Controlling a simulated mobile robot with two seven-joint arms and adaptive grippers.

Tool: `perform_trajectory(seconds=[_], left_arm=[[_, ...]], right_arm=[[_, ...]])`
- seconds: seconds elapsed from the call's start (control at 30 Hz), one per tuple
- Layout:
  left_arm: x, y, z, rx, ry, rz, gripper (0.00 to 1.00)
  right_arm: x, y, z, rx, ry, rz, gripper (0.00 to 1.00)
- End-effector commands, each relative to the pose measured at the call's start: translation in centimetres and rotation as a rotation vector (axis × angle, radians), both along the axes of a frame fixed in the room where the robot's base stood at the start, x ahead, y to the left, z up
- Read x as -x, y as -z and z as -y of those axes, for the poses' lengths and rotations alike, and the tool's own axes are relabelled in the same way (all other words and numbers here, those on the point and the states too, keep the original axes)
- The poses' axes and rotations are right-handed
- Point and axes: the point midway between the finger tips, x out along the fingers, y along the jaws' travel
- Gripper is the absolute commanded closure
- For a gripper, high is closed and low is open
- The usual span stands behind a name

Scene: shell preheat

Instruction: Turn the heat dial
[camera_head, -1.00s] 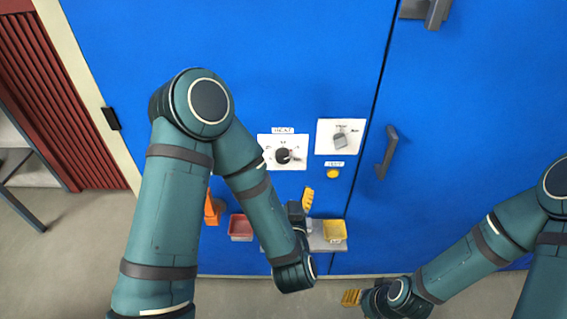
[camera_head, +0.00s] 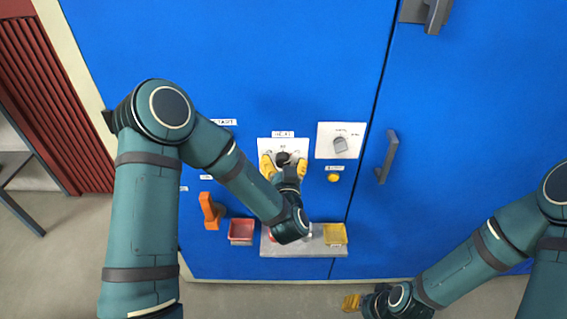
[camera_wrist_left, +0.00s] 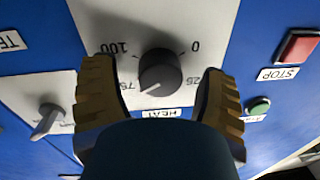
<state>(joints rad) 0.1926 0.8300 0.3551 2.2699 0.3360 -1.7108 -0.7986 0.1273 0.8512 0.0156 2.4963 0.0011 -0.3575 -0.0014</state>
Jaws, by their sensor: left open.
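The heat dial (camera_head: 283,158) is a round black knob on a white plate labelled HEAT, on the blue cabinet front. It also shows in the left wrist view (camera_wrist_left: 160,72), with 0, 25, 75 and 100 marks and a white pointer line directed toward the 75 side. My left gripper (camera_head: 284,163) is open, its yellow fingers on either side of the dial. In the left wrist view the fingers (camera_wrist_left: 158,90) stand apart from the knob with gaps on both sides. My right gripper (camera_head: 350,302) is low near the floor, away from the panel; its opening is unclear.
A grey selector switch (camera_head: 340,145) on a white plate is right of the dial. A yellow button (camera_head: 333,177) sits below it. An orange handle (camera_head: 211,211), a red bin (camera_head: 241,230) and a yellow bin (camera_head: 334,234) are lower. A red STOP button (camera_wrist_left: 298,46) shows in the wrist view.

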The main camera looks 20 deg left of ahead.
Motion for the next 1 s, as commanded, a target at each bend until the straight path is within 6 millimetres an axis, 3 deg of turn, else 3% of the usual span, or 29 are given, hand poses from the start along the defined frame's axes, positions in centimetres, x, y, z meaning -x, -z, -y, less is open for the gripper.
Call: perform_trajectory(seconds=[0.07, 0.27, 0.67, 1.0], left_arm=[[0.01, -0.01, 0.02, 0.0, 0.0, 0.0, 0.25], [0.03, -0.01, 0.03, 0.0, 0.0, 0.0, 0.96], [0.01, -0.05, 0.09, 0.049, 0.002, 0.016, 0.98], [-0.01, -0.11, 0.04, 0.278, 0.002, 0.084, 0.98]], right_arm=[[0.0, 0.0, 0.0, 0.0, 0.0, 0.0, 0.53], [0.0, 0.0, 0.0, 0.0, 0.0, 0.0, 0.53], [-0.03, 0.25, 0.0, 0.0, 0.0, 0.001, 0.53], [-0.17, 0.94, 0.02, 0.001, 0.0, 0.004, 0.53]])
